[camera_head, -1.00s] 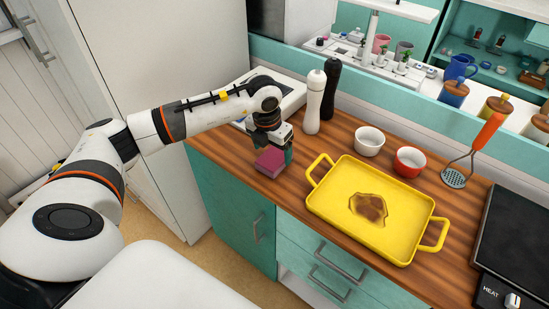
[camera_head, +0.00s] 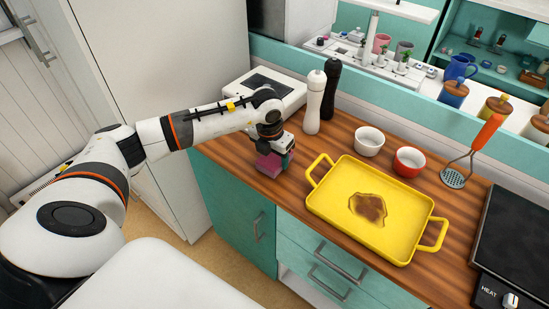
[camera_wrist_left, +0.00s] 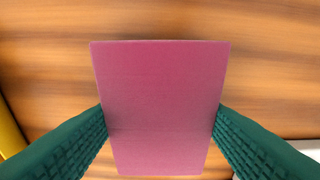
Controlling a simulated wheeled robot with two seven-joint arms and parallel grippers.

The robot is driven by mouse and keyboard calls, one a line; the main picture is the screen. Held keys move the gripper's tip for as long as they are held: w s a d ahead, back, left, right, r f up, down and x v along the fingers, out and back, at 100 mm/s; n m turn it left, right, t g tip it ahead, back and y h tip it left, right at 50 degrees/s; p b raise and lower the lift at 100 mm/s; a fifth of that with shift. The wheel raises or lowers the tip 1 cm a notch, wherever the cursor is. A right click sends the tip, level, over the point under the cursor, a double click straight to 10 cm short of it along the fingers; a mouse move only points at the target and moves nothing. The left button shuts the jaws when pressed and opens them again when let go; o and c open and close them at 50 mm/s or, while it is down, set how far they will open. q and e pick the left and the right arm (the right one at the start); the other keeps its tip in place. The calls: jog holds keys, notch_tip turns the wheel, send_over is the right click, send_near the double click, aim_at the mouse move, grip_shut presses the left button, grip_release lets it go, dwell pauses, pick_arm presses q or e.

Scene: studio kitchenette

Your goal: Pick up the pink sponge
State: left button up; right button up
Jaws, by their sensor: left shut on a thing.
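The pink sponge (camera_head: 269,167) is a block held between the fingers of my left gripper (camera_head: 280,158), near the counter's front left edge. In the left wrist view the sponge (camera_wrist_left: 160,105) fills the middle, with a green ridged finger pressed against each side. My left gripper (camera_wrist_left: 160,130) is shut on it. Wood counter shows around the sponge in that view; I cannot tell for sure how far above the counter it is. My right gripper is not in view.
A yellow tray (camera_head: 335,207) with a brown stain lies to the right. A white mill (camera_head: 314,103) and a black mill (camera_head: 331,85) stand behind. A white bowl (camera_head: 369,141), a red bowl (camera_head: 409,160) and a masher (camera_head: 472,152) stand further right. A white appliance (camera_head: 283,88) is behind the arm.

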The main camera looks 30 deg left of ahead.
aim_at(274, 156)
pick_arm(q)
notch_tip(274, 156, up, 10)
jog(key=b, duration=0.1)
jog(key=o, duration=0.4)
jog(key=c, duration=0.3)
